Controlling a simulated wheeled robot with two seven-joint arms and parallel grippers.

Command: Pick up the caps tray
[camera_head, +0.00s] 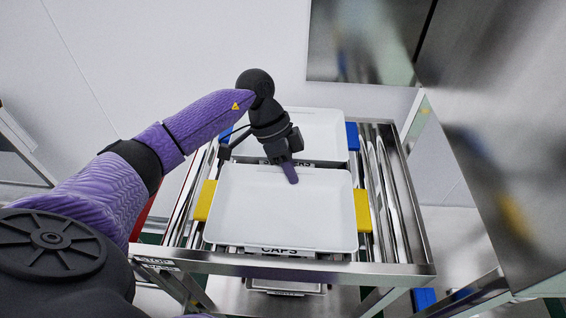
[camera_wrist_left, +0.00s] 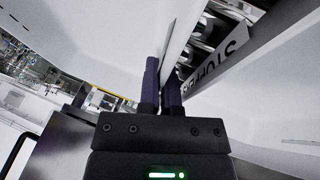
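The caps tray (camera_head: 285,215) is a shallow white tray with a "CAPS" label on its front edge and a yellow block at each side. It lies level on the metal rack's rails. My left gripper (camera_head: 290,172) reaches down at the middle of its far rim, one purple finger showing on the tray's inner side. In the left wrist view the two fingers (camera_wrist_left: 164,88) are close together, with the thin rim seeming to pass between them. The other finger is hidden behind the rim in the head view. My right gripper is not in view.
A second white tray (camera_head: 322,130) with blue side blocks sits just behind on the same rack; a "STOPPERS" label shows partly in the left wrist view. The rack's front bar (camera_head: 290,266) runs before the caps tray. A large shiny metal panel (camera_head: 500,130) stands on the right.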

